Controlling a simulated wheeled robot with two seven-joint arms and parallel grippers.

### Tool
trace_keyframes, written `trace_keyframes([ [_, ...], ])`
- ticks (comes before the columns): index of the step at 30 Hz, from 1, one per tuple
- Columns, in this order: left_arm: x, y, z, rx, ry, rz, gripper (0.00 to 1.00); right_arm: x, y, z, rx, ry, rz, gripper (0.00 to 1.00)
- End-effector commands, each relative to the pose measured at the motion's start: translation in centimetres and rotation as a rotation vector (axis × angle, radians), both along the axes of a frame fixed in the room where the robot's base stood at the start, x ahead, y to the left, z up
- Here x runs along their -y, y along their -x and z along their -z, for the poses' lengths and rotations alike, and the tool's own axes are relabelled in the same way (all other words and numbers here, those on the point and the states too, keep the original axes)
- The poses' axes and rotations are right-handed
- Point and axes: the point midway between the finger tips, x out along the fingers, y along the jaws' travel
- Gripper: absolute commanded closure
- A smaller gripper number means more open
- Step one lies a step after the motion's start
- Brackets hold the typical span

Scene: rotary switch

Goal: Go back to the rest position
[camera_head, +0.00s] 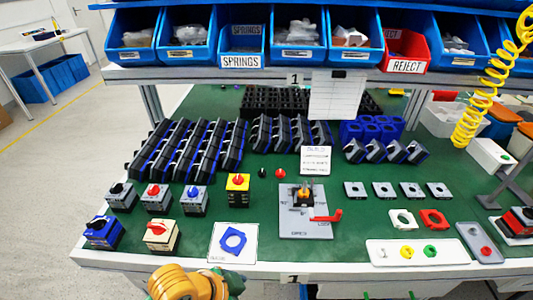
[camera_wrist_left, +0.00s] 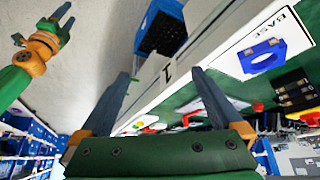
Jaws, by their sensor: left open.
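Part of my left arm (camera_head: 195,284), yellow-orange and green, shows at the bottom edge of the head view, in front of the table; its fingertips are not clear there. In the left wrist view my left gripper (camera_wrist_left: 160,82) has its two dark fingers wide apart with nothing between them. It is clear of the table's front edge. My right gripper (camera_wrist_left: 62,20) is small at the upper left of the left wrist view, over bare floor, and its jaw gap is hard to read. A grey fixture (camera_head: 318,226) with a red lever holds a partly built switch (camera_head: 304,197) on the table.
The green table (camera_head: 270,238) carries black housings (camera_head: 220,145), finished switches (camera_head: 103,232) and a blue plate (camera_head: 232,240) on a white card. Blue bins (camera_head: 187,35) hang above the back. A blue crate (camera_wrist_left: 160,28) stands on the floor. The floor before the table is free.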

Motion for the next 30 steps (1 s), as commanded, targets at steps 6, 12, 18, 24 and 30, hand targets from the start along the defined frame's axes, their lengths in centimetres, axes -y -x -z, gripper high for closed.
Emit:
trace_keyframes([
  [6, -5.7, 2.5, 3.9, -0.096, -0.012, -0.480, 0.00, 0.0, 0.0, 0.0, -0.001, 0.000, 0.000, 0.50],
  [12, -12.5, 6.8, 6.4, -0.145, -0.144, -0.833, 0.00, 0.0, 0.1, 0.0, -0.002, 0.000, 0.000, 0.50],
  [18, -12.9, 6.5, 12.6, -0.179, -0.177, -0.847, 0.00, 0.1, 0.1, 0.0, -0.002, 0.000, 0.000, 0.50],
  [24, -12.8, 7.8, 20.2, -0.224, -0.200, -0.831, 0.00, 0.1, 0.1, 0.0, -0.002, 0.001, 0.000, 0.50],
  [30, -13.6, 13.4, 29.0, -0.286, -0.239, -0.810, 0.00, 0.1, 0.1, 0.0, -0.002, 0.001, 0.000, 0.50],
])
